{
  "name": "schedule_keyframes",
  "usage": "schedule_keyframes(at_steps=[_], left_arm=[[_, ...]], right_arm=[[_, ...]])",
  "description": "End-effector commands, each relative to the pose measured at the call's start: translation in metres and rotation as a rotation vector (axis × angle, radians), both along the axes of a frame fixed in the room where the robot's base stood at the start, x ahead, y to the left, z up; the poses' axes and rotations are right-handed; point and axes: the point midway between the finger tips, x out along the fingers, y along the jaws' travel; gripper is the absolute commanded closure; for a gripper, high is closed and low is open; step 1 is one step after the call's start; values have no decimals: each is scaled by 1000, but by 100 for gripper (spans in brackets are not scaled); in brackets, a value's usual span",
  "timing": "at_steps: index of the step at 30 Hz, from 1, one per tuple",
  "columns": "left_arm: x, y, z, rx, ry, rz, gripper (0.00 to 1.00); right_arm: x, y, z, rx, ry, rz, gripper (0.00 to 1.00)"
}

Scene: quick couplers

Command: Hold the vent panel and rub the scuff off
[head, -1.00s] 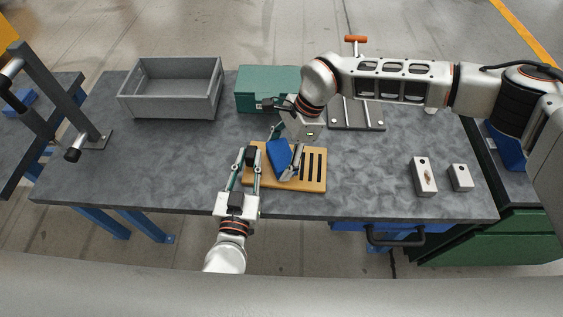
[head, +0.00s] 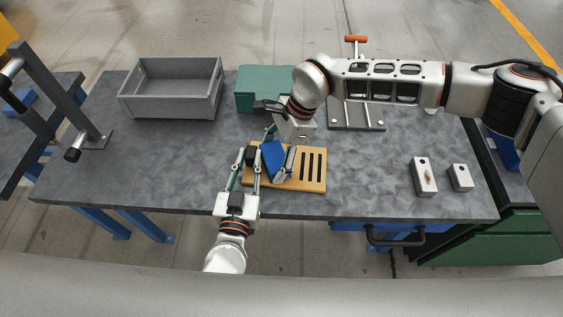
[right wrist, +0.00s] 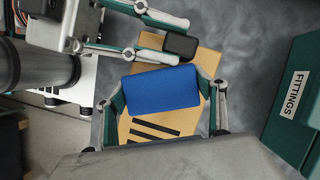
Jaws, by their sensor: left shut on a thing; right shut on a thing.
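The vent panel (head: 300,186) is a tan board with dark slots on its right side, lying flat near the table's front edge. My left gripper (head: 249,162) is shut on a black block (right wrist: 180,45) at the panel's left end. My right gripper (head: 279,155) is shut on a blue pad (head: 272,161), over the unslotted part of the panel. In the right wrist view the pad (right wrist: 162,90) sits between the fingers, over the board. I cannot tell whether the pad touches the board. No scuff shows; the pad and fingers cover part of the surface.
A grey open bin (head: 170,104) and a green box (head: 258,90), labelled FITTINGS in the wrist view (right wrist: 295,95), stand at the back. A grey plate with rods (head: 356,122) lies behind the panel. Two metal blocks (head: 424,180) (head: 461,178) are at right. The table's left front is clear.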

Motion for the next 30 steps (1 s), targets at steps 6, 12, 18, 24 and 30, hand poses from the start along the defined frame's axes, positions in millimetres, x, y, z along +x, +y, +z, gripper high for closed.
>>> schedule_keyframes(at_steps=[6, 12, 18, 24, 30], left_arm=[[-2, -1, -5, 2, 8, -4, 100], [-2, -1, -4, 2, 8, -4, 100], [-2, -1, -4, 2, 8, -4, 100], [-2, -1, -4, 2, 8, -3, 100], [-2, -1, -4, 2, 8, -3, 100]], right_arm=[[-9, -13, 3, -1, 0, 0, 57], [-12, -16, 4, 0, 0, 0, 57], [-12, -16, 4, 0, 0, -1, 57], [-12, -16, 1, 0, -1, 0, 57], [-12, -16, 2, 0, -1, 0, 57]])
